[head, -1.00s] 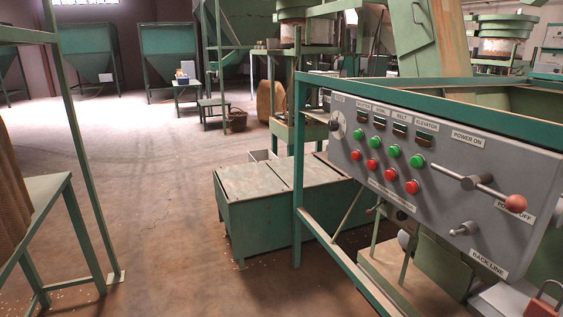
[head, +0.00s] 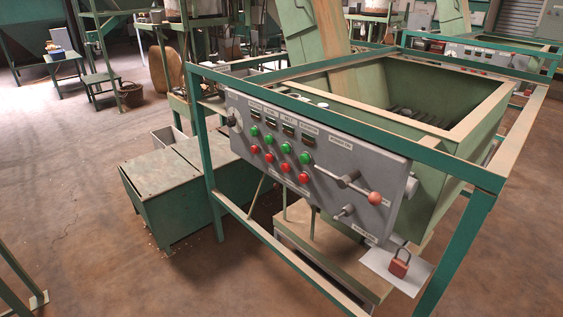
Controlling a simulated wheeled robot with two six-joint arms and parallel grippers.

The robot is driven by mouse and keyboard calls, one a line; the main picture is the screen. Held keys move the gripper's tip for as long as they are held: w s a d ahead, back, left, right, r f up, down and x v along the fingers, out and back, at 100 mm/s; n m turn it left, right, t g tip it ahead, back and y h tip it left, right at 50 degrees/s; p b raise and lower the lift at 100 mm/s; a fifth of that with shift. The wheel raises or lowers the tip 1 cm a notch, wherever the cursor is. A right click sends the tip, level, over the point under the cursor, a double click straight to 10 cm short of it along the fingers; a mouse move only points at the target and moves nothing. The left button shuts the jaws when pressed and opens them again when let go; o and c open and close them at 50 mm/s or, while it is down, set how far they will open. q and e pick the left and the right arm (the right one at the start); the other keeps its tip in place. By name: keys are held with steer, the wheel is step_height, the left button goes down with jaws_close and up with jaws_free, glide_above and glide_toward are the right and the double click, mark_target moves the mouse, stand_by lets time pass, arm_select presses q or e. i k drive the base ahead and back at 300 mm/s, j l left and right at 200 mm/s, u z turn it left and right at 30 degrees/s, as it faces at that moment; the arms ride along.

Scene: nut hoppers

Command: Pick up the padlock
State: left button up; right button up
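The padlock (head: 399,263) is small and reddish-brown with a grey shackle. It stands on a light grey plate (head: 376,259) at the lower right of the head view, below the control panel (head: 315,165). Neither of my grippers shows in the head view.
The green frame of the hopper (head: 440,95) surrounds the panel, and its corner post (head: 462,235) stands right of the padlock. A lever with a red knob (head: 375,198) sticks out above the padlock. A low green box (head: 180,195) stands to the left. The floor (head: 80,200) at the left is open.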

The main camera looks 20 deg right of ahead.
mark_target(398, 266)
steer(key=z, duration=1.55)
